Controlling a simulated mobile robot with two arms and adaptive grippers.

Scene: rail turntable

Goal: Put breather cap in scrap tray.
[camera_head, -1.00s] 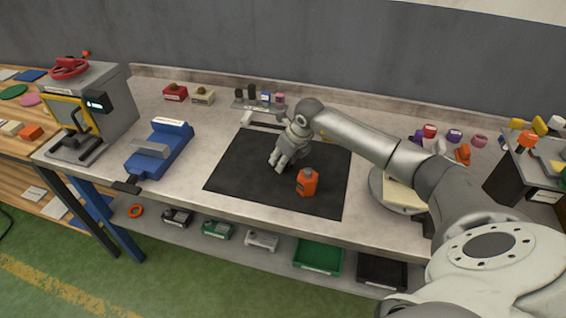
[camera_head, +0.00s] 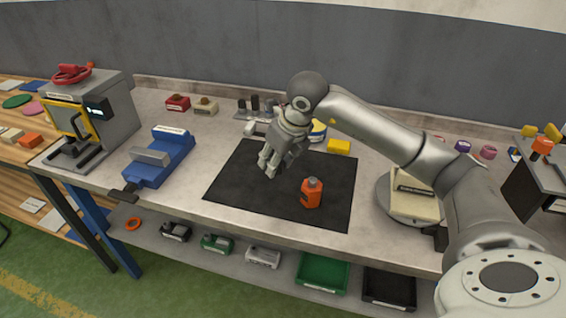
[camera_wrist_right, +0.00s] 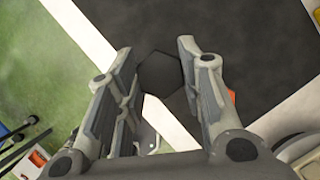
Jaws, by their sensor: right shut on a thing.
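My right gripper (camera_head: 270,168) is above the black mat. The right wrist view shows its fingers (camera_wrist_right: 160,75) shut on a dark, six-sided piece, which I take for the breather cap (camera_wrist_right: 159,73). The cap is hidden behind the fingers in the head view. No tray label is readable as scrap tray. A green tray (camera_head: 322,273) and a black tray (camera_head: 389,287) sit on the lower shelf, and I cannot tell whether either is the scrap tray. My left gripper is out of view.
An orange bottle (camera_head: 311,194) stands on the black mat (camera_head: 235,190), right of the gripper. A blue vise (camera_head: 160,157) and a grey press (camera_head: 110,120) are at the left. A round turntable (camera_head: 385,205) is at the right. The bench front edge overhangs the shelf.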

